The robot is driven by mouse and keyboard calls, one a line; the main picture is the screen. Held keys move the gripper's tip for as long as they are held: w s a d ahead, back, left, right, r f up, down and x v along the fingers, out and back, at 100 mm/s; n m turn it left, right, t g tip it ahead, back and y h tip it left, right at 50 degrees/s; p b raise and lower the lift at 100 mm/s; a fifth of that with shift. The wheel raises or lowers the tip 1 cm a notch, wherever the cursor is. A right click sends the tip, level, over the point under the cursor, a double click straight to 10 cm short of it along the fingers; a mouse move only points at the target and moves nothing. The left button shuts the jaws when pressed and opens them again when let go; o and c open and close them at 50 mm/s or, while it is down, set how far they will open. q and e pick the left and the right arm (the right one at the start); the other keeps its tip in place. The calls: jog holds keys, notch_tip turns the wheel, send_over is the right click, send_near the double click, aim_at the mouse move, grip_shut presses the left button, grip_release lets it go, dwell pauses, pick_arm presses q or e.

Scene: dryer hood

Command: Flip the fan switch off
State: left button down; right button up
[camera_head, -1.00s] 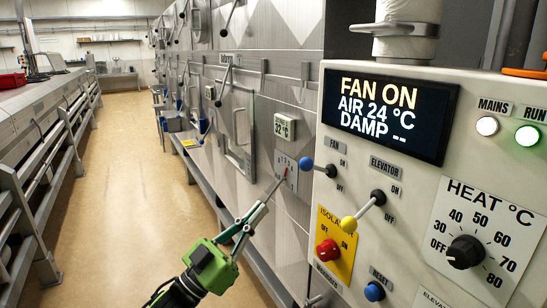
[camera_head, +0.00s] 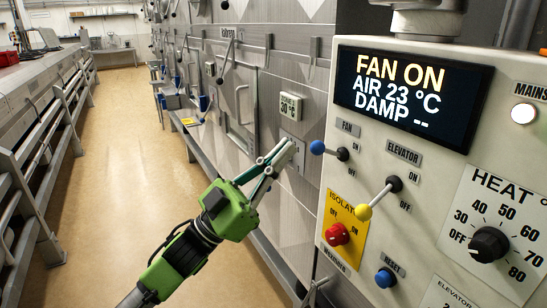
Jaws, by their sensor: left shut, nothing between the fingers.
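The fan switch (camera_head: 329,150) is a short lever with a blue ball on the white control panel, under the FAN label and beside the ON and OFF marks. Its ball sticks out to the left. The panel's display (camera_head: 412,93) reads FAN ON, AIR 23 °C, DAMP --. My left gripper (camera_head: 290,148) is shut and empty. Its tips are just left of the blue ball at about the same height, with a small gap in the picture; the depth between them is unclear. My right gripper is out of view.
Below right of the fan switch is the elevator lever (camera_head: 378,199) with a yellow ball. A red isolator knob (camera_head: 337,234), a blue reset button (camera_head: 385,278) and a black heat dial (camera_head: 489,244) are also on the panel. The floor aisle (camera_head: 125,150) at left is clear.

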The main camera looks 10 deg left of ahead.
aim_at(326, 151)
pick_arm(q)
jog(key=p+x, duration=0.2)
jog(key=x, duration=0.4)
jog(key=shift+w+d+f, duration=0.1)
jog(key=shift+w+f, duration=0.15)
jog(key=shift+f, duration=0.4)
jog(key=shift+w+d+f, duration=0.1)
jog(key=shift+w+f, duration=0.1)
jog(key=shift+f, duration=0.5)
jog(key=shift+w+f, duration=0.25)
jog(key=shift+f, duration=0.4)
